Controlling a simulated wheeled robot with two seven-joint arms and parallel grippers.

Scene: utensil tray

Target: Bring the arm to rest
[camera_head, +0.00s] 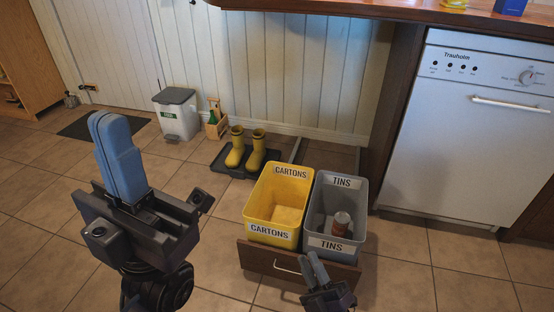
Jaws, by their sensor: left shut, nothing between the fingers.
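My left gripper (108,120) is large in the left foreground, raised above the floor. Its blue-grey fingers are together with nothing between them. My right gripper (314,258) is low at the bottom centre, in front of the drawer and the grey tins bin. Its fingers look closed together, and I see nothing held in them.
A pulled-out drawer (268,261) holds a yellow cartons bin (252,207) and a grey tins bin (355,197) with a can (341,222) inside. Yellow boots (257,150) stand on a dark tray. A pedal bin (178,115), bottle crate (216,126) and dishwasher (470,145) stand behind.

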